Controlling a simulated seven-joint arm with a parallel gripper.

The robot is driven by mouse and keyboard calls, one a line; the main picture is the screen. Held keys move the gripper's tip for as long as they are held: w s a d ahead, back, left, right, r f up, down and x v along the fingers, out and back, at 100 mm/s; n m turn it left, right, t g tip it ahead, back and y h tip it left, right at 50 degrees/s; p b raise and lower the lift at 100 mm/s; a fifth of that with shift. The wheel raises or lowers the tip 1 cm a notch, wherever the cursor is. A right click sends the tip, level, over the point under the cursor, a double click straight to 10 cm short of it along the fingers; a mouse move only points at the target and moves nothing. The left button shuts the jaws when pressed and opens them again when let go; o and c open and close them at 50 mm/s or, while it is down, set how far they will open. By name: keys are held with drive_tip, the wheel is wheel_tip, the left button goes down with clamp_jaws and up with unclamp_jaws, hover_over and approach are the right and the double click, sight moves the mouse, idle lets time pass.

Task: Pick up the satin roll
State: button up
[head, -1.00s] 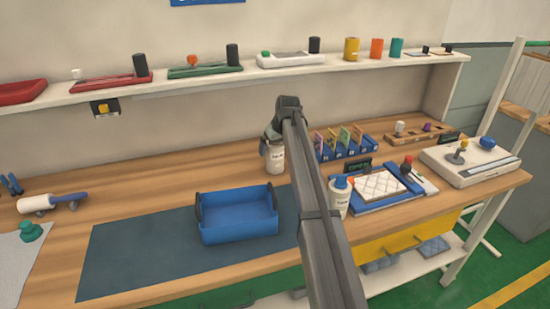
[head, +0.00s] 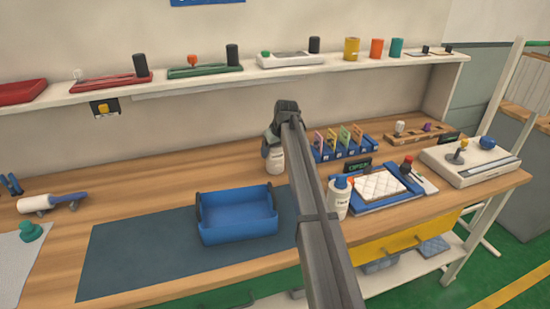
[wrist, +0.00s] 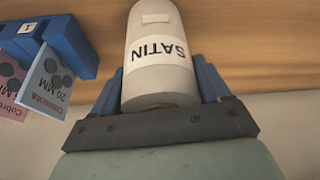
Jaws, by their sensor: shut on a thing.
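The satin roll (wrist: 158,55) is a white cylinder with a label reading SATIN. It shows upside down in the wrist view, between the two blue fingers of my gripper (wrist: 160,85). In the head view the roll (head: 276,162) stands upright at the back of the wooden bench, behind the blue tray. My gripper (head: 270,143) is around its upper part and shut on it. The gripper and arm hide the roll's top and part of its side. I cannot tell whether its base touches the bench.
The blue tray (head: 237,214) sits on a dark mat (head: 130,255) in front. A blue card rack (head: 340,146) stands just right of the roll. A white bottle (head: 339,197) and a quilted pad (head: 381,185) are nearer, at right. A shelf (head: 200,85) runs above.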

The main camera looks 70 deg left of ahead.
drive_tip(key=shift+c, duration=0.9)
drive_tip(key=shift+r, duration=0.15)
